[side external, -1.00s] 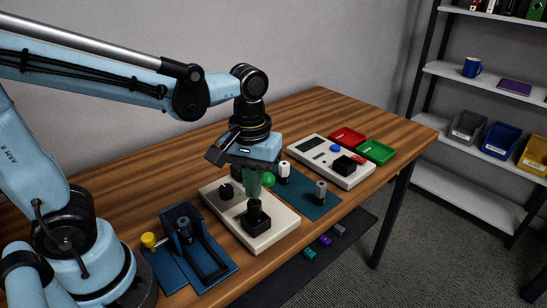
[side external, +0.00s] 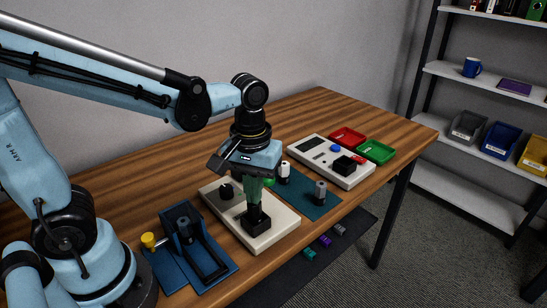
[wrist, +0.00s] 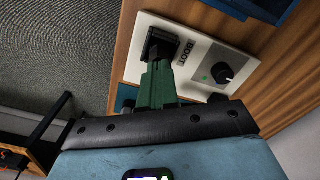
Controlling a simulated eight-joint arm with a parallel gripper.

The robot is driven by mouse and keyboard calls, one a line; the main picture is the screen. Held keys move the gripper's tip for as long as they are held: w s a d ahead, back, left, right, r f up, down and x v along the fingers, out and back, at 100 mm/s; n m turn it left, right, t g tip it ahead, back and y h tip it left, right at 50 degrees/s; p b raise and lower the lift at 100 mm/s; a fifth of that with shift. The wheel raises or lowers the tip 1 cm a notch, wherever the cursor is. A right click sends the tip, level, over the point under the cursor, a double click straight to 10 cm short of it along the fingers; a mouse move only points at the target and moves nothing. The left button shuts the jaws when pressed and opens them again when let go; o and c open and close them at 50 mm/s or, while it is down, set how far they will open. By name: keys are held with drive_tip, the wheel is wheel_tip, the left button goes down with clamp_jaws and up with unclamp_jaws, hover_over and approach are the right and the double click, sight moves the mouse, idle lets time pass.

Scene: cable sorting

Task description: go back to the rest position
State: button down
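My gripper (side external: 255,202) points down with green fingers over the white panel (side external: 284,233). Its fingertips are at the black lever block (side external: 257,223) near the panel's front edge, and the lever's upper part is hidden by them. In the wrist view the fingers (wrist: 160,66) look close together and reach to the black block (wrist: 158,42), beside the label "BOOT". I cannot tell whether they grip the lever or only touch it. A black knob (side external: 226,191) with a small green light (wrist: 205,79) sits on the same panel (wrist: 148,20).
A blue fixture (side external: 215,270) with a yellow knob (side external: 148,240) stands at the left. A teal mat (side external: 318,207) with a grey cylinder (side external: 320,190) and a white one (side external: 284,172) lies to the right. Beyond are another panel (side external: 325,171), a red tray (side external: 348,137) and a green tray (side external: 377,152).

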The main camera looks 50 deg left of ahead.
drive_tip(key=shift+f, duration=0.4)
idle(0.3)
drive_tip(key=shift+r, duration=3.5)
drive_tip(key=a+m+t, duration=0.1)
drive_tip(key=m+t, duration=0.1)
drive_tip(key=a+f+m+t, duration=0.1)
drive_tip(key=a+m+t, duration=0.1)
drive_tip(key=a+f+m+t, duration=0.1)
drive_tip(key=m+t, duration=0.1)
drive_tip(key=t, duration=0.1)
drive_tip(key=shift+s+a+f, duration=0.1)
drive_tip(key=shift+a+f, duration=0.1)
drive_tip(key=shift+f, duration=0.05)
